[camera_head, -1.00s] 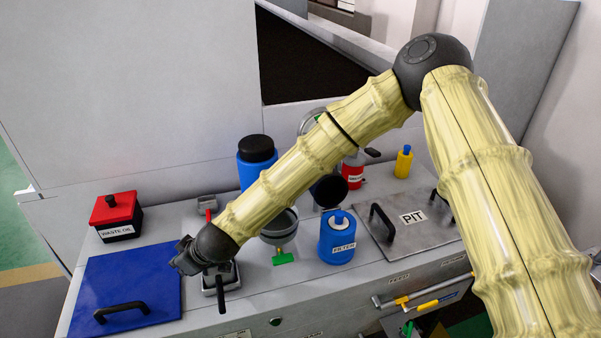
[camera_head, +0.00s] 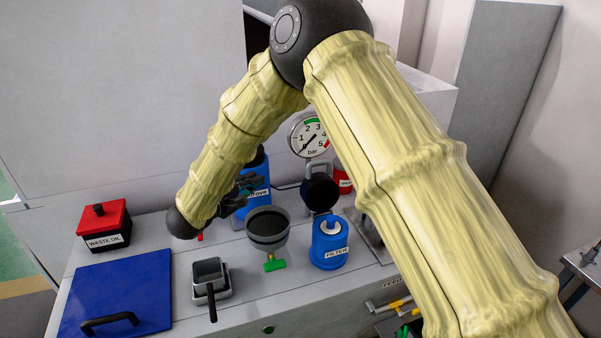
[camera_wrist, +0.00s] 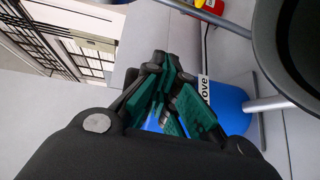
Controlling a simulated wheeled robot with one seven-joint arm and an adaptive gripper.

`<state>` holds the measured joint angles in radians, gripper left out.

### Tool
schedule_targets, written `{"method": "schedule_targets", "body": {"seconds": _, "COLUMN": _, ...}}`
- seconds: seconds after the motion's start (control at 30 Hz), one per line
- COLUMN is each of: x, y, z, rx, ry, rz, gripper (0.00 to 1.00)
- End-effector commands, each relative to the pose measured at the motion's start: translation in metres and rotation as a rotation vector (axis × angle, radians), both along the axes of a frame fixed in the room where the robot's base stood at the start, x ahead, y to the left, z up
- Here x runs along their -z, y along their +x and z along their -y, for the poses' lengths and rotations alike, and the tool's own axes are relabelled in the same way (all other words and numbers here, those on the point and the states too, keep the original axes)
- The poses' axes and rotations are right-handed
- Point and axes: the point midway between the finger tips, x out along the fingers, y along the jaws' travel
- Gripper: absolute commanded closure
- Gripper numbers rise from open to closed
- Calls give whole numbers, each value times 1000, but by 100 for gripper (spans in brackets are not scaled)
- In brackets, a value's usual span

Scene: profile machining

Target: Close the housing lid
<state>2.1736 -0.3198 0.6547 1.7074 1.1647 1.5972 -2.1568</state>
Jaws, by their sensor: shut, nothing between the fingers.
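The round grey filter housing (camera_head: 268,230) stands on the bench with its top open and a green handle at its foot. A dark round lid (camera_head: 320,192) stands raised on a bracket to the right of the housing, apart from its rim. My gripper (camera_head: 243,192) is at the left of the lid, above and behind the housing, in front of a blue container. In the wrist view my gripper's green-padded fingers (camera_wrist: 168,98) are shut and empty. A dark round part, cut off by the frame, shows at the wrist view's right edge; I cannot tell whether it is the lid.
A blue filter can (camera_head: 329,243) stands right of the housing. A pressure gauge (camera_head: 309,136) is behind the lid. A blue container (camera_head: 257,181) is behind my gripper. A square grey cup (camera_head: 210,278) with a black handle, a waste oil box (camera_head: 104,226) and a blue cover (camera_head: 115,290) lie left.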

Motion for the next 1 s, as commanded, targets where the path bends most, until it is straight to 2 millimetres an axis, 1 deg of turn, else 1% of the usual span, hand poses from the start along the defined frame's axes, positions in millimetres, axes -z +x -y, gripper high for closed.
{"method": "schedule_targets", "body": {"seconds": 0.1, "x": -10, "y": -13, "z": 13, "rx": 80, "ry": -80, "rz": 3, "gripper": 100}}
{"method": "schedule_targets", "body": {"seconds": 0.2, "x": -14, "y": -19, "z": 20, "rx": 116, "ry": -114, "rz": 1, "gripper": 100}}
{"method": "schedule_targets", "body": {"seconds": 0.33, "x": -15, "y": -16, "z": 26, "rx": 130, "ry": -125, "rz": 1, "gripper": 100}}
{"method": "schedule_targets", "body": {"seconds": 0.47, "x": -15, "y": -4, "z": 37, "rx": 130, "ry": -124, "rz": 1, "gripper": 100}}
{"method": "schedule_targets", "body": {"seconds": 0.8, "x": -11, "y": 35, "z": 72, "rx": 129, "ry": -122, "rz": 0, "gripper": 100}}
{"method": "schedule_targets", "body": {"seconds": 1.0, "x": -9, "y": 53, "z": 88, "rx": 128, "ry": -122, "rz": -1, "gripper": 100}}
